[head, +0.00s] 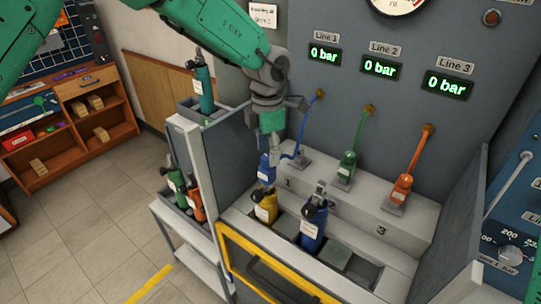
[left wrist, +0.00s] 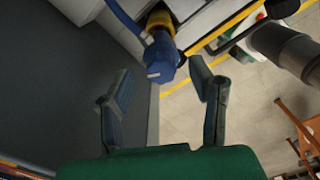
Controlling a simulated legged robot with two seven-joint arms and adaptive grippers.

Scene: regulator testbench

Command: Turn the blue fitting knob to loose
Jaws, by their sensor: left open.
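The blue fitting knob (head: 266,168) sits on top of a yellow regulator (head: 266,208) in the bench's left slot. A blue hose (head: 301,135) runs to it from the wall port below Line 1. My left gripper (head: 274,152) is just above the knob, pointing down, and partly covers it. In the left wrist view the knob (left wrist: 161,57) lies just ahead of the fingertips, between the two open fingers (left wrist: 164,78). No grip on it shows. The knob's rotation and any loose mark cannot be read. My right gripper is not in view.
A dark blue bottle (head: 313,226) stands close right of the yellow regulator. Green (head: 347,165) and orange (head: 402,187) fittings stand on the ledge behind. A grey partition (head: 223,170) rises at the left, near my arm. A yellow rail (head: 262,267) edges the bench front.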

